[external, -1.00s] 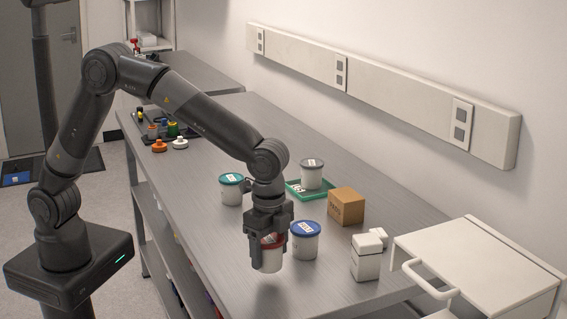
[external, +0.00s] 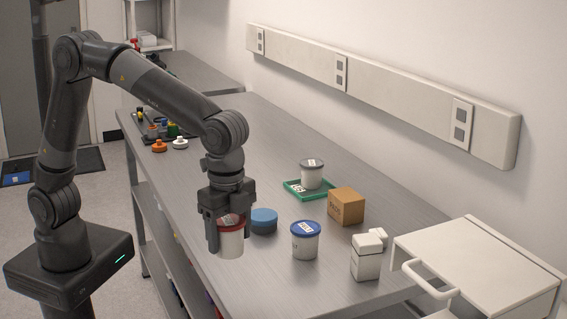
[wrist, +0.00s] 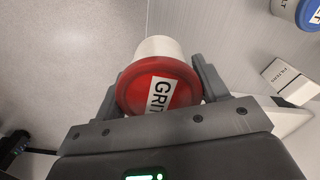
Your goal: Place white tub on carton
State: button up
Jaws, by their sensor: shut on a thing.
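My gripper (external: 229,222) is shut on a white tub with a red lid (external: 231,241), held upright near the front edge of the bench. In the wrist view the tub's red lid (wrist: 148,92) with a label reading "GRIT" sits between the fingers (wrist: 160,84). The brown carton (external: 346,206) stands on the bench to the right and farther back, apart from my gripper. Its top is bare. Other white tubs are a blue-lidded one (external: 305,241) just right of my gripper and a grey-lidded one (external: 312,175) on a green tray (external: 296,190).
A white box (external: 366,262) is right of the blue-lidded tub; a white cart (external: 480,262) is at the far right. Knobs and small parts (external: 165,135) lie at the far left. Bench between gripper and far parts looks clear.

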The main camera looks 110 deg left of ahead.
jog(key=w+a+r+m, duration=0.2)
jog(key=w+a+m, duration=0.2)
jog(key=a, duration=0.3)
jog(key=w+a+r+m, duration=0.2)
jog(key=w+a+m, duration=0.25)
jog(key=a, duration=0.25)
jog(key=w+a+r+m, duration=0.1)
jog(key=a+m, duration=0.3)
jog(key=a, duration=0.6)
jog(key=w+a+r+m, duration=0.15)
jog(key=a+m, duration=0.25)
jog(key=a, duration=0.6)
send_over(341, 190)
jog(key=shift+m, duration=0.25)
notch_tip(341, 190, down, 7)
jog(key=shift+d+r, duration=0.1)
jog(key=shift+r, duration=0.05)
jog(key=shift+f, duration=1.95)
jog(key=o, duration=1.1)
jog(key=shift+f, duration=0.15)
jog(key=shift+o, duration=0.2)
